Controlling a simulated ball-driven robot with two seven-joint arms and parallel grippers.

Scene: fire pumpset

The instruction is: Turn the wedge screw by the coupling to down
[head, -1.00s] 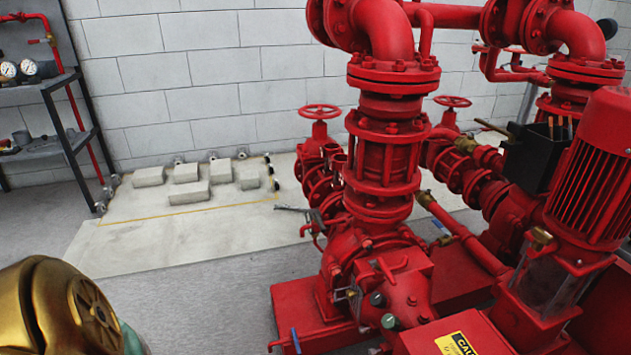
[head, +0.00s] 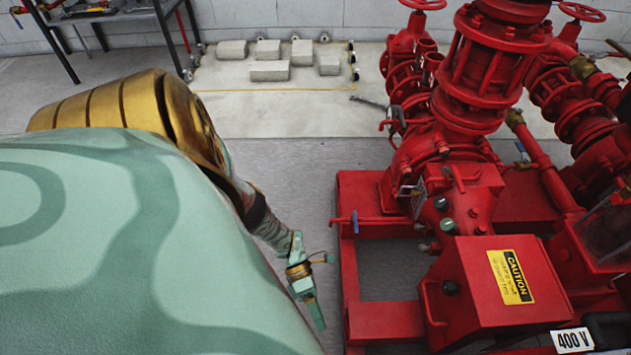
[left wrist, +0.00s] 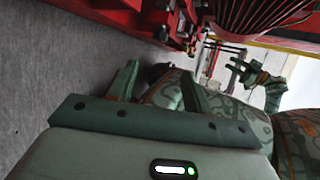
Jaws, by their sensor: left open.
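My left gripper (head: 318,287) is low at the centre of the head view, left of the red pump base and apart from it. Its two fingers also show in the left wrist view (left wrist: 157,88), spread with nothing between them. The red coupling cover (head: 468,305) with a yellow caution label stands to its right. I cannot tell which small part is the wedge screw. A second teal gripper (left wrist: 243,72), seemingly my right, is small in the left wrist view; its opening is unclear.
Grey floor (head: 290,190) is free left of the base. Concrete blocks (head: 268,70) lie at the back, near a dark shelf (head: 110,14).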

